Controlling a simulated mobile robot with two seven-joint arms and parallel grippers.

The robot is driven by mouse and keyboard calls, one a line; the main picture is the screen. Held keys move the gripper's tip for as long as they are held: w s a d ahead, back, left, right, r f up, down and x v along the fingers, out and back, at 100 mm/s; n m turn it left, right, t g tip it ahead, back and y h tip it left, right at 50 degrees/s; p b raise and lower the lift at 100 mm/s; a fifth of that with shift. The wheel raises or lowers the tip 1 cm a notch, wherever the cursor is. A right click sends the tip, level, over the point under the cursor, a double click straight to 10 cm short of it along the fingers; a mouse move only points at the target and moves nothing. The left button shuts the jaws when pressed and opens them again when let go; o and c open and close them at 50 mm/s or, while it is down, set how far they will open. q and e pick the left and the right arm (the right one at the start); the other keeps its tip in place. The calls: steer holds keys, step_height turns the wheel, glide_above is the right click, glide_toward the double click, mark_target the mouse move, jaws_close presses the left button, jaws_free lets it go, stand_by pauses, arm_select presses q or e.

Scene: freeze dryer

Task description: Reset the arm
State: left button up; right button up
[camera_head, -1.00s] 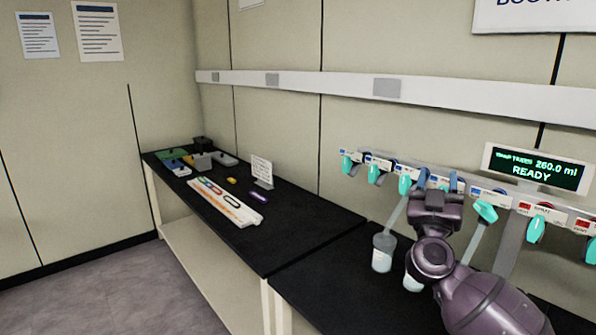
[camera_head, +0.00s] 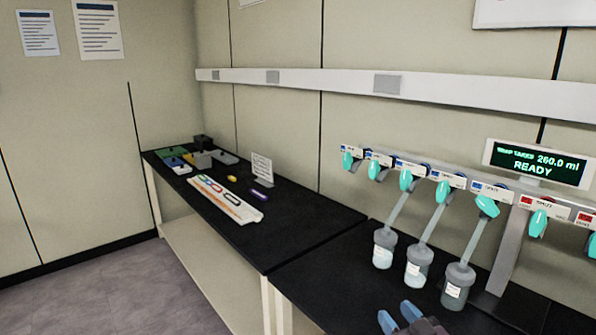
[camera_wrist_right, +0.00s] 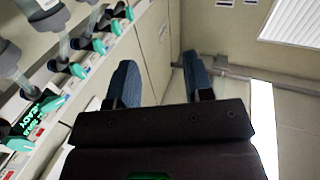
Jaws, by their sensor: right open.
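My right gripper (camera_head: 400,316) shows at the bottom edge of the head view, its two blue fingertips apart and nothing between them. In the right wrist view the gripper (camera_wrist_right: 160,82) is open and empty, pointing at bare wall. The freeze dryer manifold has a row of teal valve handles (camera_head: 405,180). Three flasks hang from it by grey tubes: a left flask (camera_head: 384,248), a middle flask (camera_head: 417,268) and a right flask (camera_head: 457,288). The gripper is in front of and below them, apart. My left gripper is not in view.
Floor (camera_head: 130,290) is free at lower left.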

steer(key=s+d+f+m+g+h, duration=0.2)
steer(key=s+d+f+g+h, duration=0.1)
steer(key=s+f, duration=0.8)
steer(key=s+d+f+m+g+h+b, duration=0.1)
steer(key=s+d+f, duration=0.4)
steer(key=s+f, duration=0.6)
steer(key=g+h, duration=0.1)
steer(key=h, duration=0.1)
steer(key=shift+s+f+m+g+h, duration=0.3)
steer(key=shift+s+m+g, duration=0.05)
steer(key=shift+m+g, duration=0.05)
